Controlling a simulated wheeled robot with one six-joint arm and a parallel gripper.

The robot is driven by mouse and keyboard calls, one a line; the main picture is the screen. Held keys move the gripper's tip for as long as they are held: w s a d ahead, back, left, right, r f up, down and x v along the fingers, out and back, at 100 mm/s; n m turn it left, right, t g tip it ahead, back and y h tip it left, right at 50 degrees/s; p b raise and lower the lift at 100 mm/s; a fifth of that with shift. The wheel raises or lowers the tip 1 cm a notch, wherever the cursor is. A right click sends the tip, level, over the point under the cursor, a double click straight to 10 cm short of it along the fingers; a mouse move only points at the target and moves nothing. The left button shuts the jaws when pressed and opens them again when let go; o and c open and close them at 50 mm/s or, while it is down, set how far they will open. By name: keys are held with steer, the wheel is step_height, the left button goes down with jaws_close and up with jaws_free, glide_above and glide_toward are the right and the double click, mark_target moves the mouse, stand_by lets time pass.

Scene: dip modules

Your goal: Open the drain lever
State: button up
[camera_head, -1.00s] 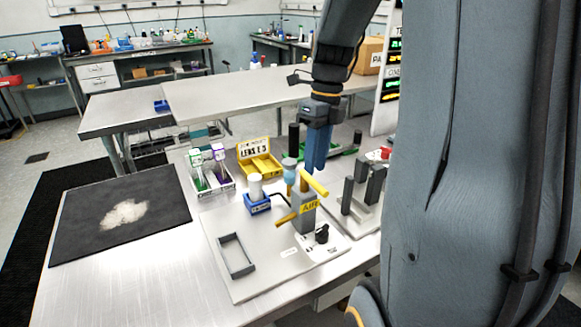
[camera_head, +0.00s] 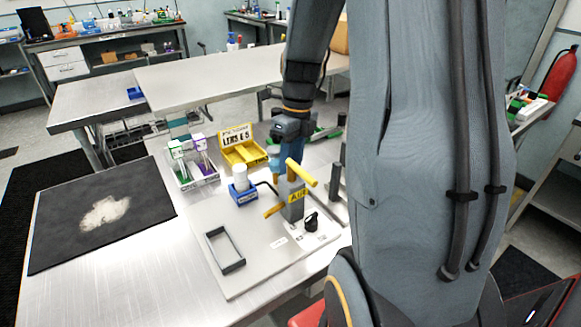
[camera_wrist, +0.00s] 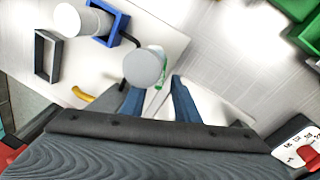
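A grey block labelled AIR (camera_head: 292,207) stands on a pale board on the bench. It has a thick yellow handle (camera_head: 301,173) on top and a lower yellow lever (camera_head: 275,210) sticking out to the left. I cannot tell for sure which is the drain lever. A light-blue part (camera_head: 274,158) sits behind the upper handle. My gripper (camera_head: 292,156) points down just behind the block, its tips partly hidden. In the wrist view my gripper's (camera_wrist: 158,92) blue fingers are apart, with a round grey cap (camera_wrist: 144,66) just beyond them and a curved yellow piece (camera_wrist: 97,96) to the left.
On the pale board (camera_head: 240,279) are an empty dark frame (camera_head: 225,250), a blue holder (camera_head: 243,195) with a white cylinder, and a black knob (camera_head: 311,222). A yellow bin (camera_head: 240,147) and a bottle tray (camera_head: 196,176) stand behind. A dark mat (camera_head: 150,215) lies left.

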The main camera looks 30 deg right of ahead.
steer(key=shift+f, duration=0.1)
jaws_close()
steer(key=shift+w+n, duration=0.1)
steer(key=shift+n, duration=0.2)
steer(key=n+p, duration=0.1)
steer(key=n, duration=0.1)
steer(key=w+d+n+p, duration=0.1)
steer(key=n+p, duration=0.1)
steer(key=shift+w+g, duration=0.15)
steer(key=shift+g, duration=0.15)
steer(key=n, duration=0.2)
steer(key=w+n+p, duration=0.1)
steer(key=shift+w+n+h, duration=0.15)
steer(key=shift+n+h, duration=0.25)
steer(key=shift+w+n+h+p, duration=0.15)
steer(key=shift+w+n+p, duration=0.2)
steer(key=shift+n, duration=0.55)
steer(key=shift+w+n+h+p, duration=0.15)
steer(key=shift+w+n+p, duration=0.15)
steer(key=shift+n, duration=0.6)
